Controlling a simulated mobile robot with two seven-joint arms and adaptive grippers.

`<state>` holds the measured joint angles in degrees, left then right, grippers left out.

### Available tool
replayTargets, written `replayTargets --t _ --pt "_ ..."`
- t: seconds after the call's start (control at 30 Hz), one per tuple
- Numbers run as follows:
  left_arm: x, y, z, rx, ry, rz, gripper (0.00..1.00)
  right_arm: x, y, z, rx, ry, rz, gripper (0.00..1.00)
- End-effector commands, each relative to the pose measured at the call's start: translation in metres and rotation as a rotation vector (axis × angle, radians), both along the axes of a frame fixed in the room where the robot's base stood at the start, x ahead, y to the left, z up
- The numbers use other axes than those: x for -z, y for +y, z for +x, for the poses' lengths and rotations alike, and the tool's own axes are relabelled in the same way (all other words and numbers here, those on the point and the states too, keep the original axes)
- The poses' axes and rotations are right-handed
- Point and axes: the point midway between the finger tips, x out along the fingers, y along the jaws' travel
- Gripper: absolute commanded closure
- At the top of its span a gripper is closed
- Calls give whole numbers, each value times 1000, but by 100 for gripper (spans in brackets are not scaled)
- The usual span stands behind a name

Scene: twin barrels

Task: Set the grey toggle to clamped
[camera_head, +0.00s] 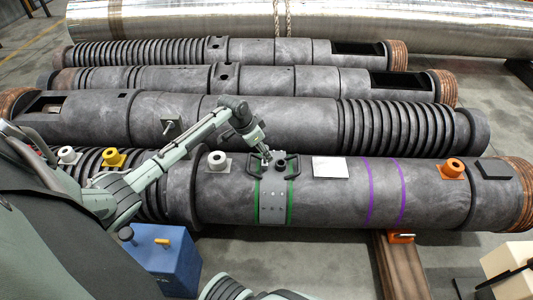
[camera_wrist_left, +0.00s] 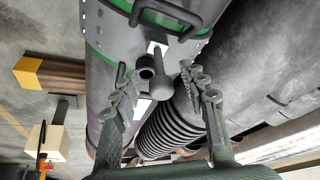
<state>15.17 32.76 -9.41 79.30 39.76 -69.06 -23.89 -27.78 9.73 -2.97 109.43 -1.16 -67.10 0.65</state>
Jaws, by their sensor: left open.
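A dark grey toggle (camera_head: 281,165), a short round body with a ball-ended lever, sits on the grey plate with green edge bands (camera_head: 273,198) on the front barrel. In the left wrist view the toggle (camera_wrist_left: 161,88) shows between and beyond my fingers. Black loop handles stand on both sides of it; one handle (camera_wrist_left: 168,14) is at the top of the wrist view. My left gripper (camera_head: 266,158) is open and close to the toggle, at its left in the head view. I see no clear contact. Whether the toggle is clamped I cannot tell. My right gripper is out of view.
A blue box (camera_head: 165,259) stands at the lower left.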

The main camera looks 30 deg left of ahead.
Motion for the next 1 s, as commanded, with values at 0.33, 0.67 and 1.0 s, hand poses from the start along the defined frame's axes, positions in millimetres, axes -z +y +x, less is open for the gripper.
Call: replayTargets --t 0.33,0.67,1.0 --pt "21 -3 8 0 0 0 57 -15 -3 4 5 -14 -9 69" --pt "21 -2 8 0 1 0 78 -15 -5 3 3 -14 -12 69" --pt "21 -2 8 -1 1 0 100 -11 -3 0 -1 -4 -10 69"
